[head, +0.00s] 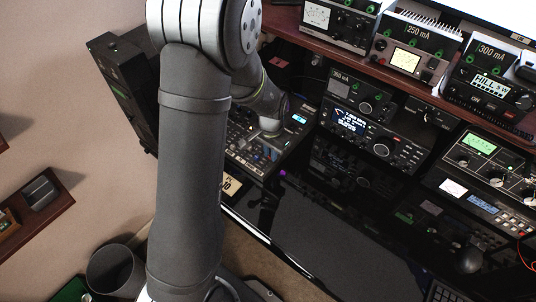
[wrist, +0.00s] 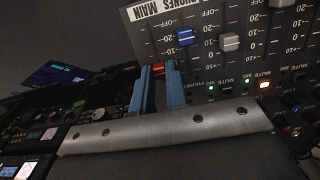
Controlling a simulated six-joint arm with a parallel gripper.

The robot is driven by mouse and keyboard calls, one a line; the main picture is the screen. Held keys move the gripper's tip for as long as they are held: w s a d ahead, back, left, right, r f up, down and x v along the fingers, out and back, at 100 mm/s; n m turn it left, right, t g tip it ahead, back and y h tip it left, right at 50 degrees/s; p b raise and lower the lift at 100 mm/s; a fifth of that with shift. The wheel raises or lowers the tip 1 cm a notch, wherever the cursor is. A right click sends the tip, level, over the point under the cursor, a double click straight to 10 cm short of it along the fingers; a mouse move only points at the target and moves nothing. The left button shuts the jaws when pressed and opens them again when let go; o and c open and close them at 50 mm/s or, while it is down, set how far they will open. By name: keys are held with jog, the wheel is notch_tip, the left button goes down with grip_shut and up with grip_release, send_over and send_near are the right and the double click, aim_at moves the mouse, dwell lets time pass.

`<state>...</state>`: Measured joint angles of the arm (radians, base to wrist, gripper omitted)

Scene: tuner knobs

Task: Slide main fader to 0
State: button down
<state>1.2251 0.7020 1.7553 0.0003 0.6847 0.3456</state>
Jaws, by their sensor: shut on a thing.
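The mixer panel (wrist: 205,20) fills the upper right of the wrist view, with its lettering tilted. A red fader cap (wrist: 158,69) sits between the tips of my gripper's two blue fingers (wrist: 159,72), which are closed on its sides. The fader's exact scale mark is hard to read because the fingers hide part of its track. A blue fader cap (wrist: 185,37) and a white fader cap (wrist: 229,42) stand to the right. In the head view, my gripper (head: 268,150) is over the mixer (head: 240,160), and the red cap cannot be made out there.
Lit buttons and a row of mute switches (wrist: 264,85) lie right of my fingers. Radio units (head: 360,125) stand right of the mixer, with more on the shelf above. The dark desk top (head: 320,230) in front is mostly clear.

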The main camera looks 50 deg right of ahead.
jog(key=c, duration=1.7)
grip_release()
notch_tip(320, 180, up, 18)
jog(key=shift+f, duration=0.25)
notch_tip(320, 180, down, 18)
jog(key=shift+r, duration=0.25)
jog(key=shift+a, duration=0.2)
